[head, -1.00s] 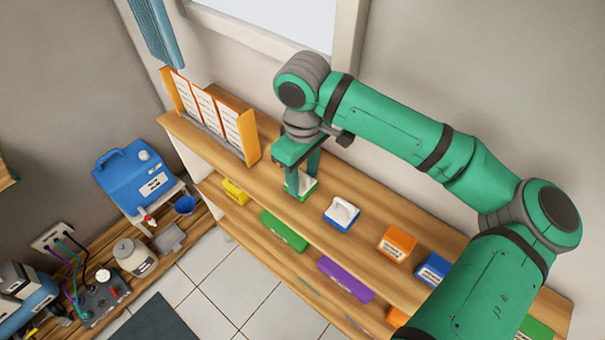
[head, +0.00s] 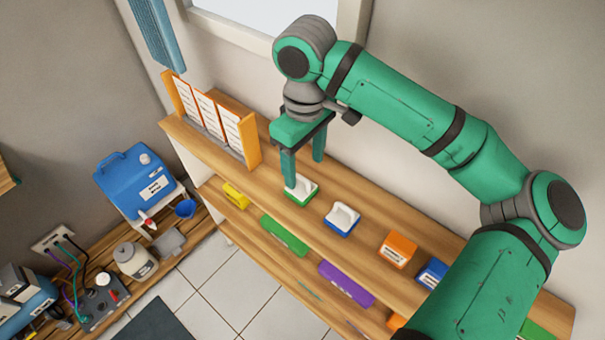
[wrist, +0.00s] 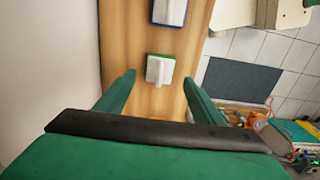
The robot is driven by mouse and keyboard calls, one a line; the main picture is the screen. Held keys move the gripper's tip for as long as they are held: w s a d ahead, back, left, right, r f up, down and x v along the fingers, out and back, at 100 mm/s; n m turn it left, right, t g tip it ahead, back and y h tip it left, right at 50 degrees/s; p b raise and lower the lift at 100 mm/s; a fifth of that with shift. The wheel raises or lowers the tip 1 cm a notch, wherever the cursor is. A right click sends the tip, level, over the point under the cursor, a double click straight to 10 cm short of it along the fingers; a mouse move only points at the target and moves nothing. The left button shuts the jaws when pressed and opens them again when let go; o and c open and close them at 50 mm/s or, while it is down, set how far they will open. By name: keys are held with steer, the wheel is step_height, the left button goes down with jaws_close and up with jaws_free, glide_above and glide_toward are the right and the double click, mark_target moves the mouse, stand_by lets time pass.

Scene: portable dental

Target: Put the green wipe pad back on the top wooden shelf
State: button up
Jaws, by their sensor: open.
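The green wipe pad (head: 301,192), a green base with a white handle, rests on the top wooden shelf (head: 273,180), left of a similar blue pad. My gripper (head: 304,172) is open and empty above and just behind the green pad, with its fingers apart. In the head view the near finger's tip overlaps the pad's edge, but the pad is not held. In the wrist view the green pad (wrist: 159,70) lies ahead of and between the two open fingers, clear of both.
The blue pad (head: 342,219) stands close by to the right, then an orange box (head: 398,250) and a blue box (head: 432,273). An orange holder with white cards (head: 212,118) stands at the shelf's left end. The wall is close behind the shelf.

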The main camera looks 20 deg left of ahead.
mark_target(303, 179)
step_height(303, 179, up, 6)
steer(key=shift+w, duration=0.1)
stand_by(0.6)
steer(key=shift+a, duration=0.1)
